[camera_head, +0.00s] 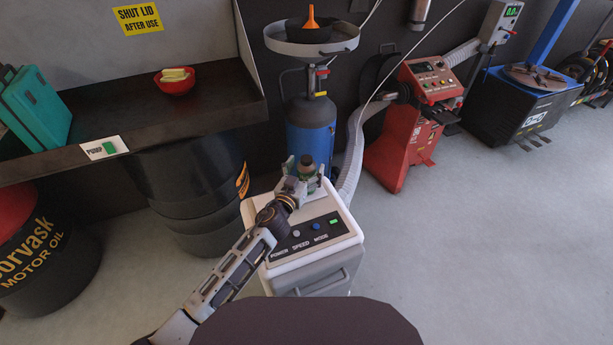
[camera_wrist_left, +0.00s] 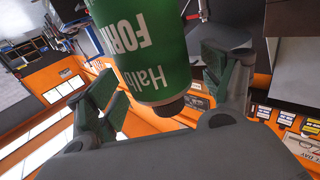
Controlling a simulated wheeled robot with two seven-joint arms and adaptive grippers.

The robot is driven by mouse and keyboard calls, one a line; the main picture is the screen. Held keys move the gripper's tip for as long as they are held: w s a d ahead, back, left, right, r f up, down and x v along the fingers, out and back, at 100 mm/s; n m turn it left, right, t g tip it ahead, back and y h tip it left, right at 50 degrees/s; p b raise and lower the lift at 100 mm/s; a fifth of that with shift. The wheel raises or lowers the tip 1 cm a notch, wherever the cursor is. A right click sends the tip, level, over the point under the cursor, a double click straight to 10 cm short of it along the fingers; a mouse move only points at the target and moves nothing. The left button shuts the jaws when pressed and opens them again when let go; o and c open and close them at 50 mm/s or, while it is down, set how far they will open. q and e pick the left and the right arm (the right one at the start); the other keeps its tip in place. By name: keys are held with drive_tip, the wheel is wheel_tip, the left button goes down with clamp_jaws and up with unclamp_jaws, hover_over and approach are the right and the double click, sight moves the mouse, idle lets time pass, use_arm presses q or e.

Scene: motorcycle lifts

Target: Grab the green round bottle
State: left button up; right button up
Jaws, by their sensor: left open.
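The green round bottle (camera_head: 309,173) stands on top of the white machine with a control panel, its dark cap up, partly hidden by my left gripper. In the left wrist view the bottle (camera_wrist_left: 150,48) is large and upside down in the picture, with white lettering and a dark cap. My left gripper (camera_head: 302,175) is at the bottle, its fingers open on either side of it. In the wrist view a gap shows between the bottle and the right-hand finger. My right gripper is not in view.
The white machine (camera_head: 318,229) has buttons on its front slope. A blue tank (camera_head: 311,135) with a wide drain pan stands behind it. A dark shelf (camera_head: 215,112) with a red bowl (camera_head: 174,81) is at left.

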use_arm(q)
drive_tip(key=shift+w+d, duration=0.2)
drive_tip(key=shift+w, duration=0.2)
drive_tip(key=shift+r, duration=0.1)
drive_tip(key=c, duration=1.4)
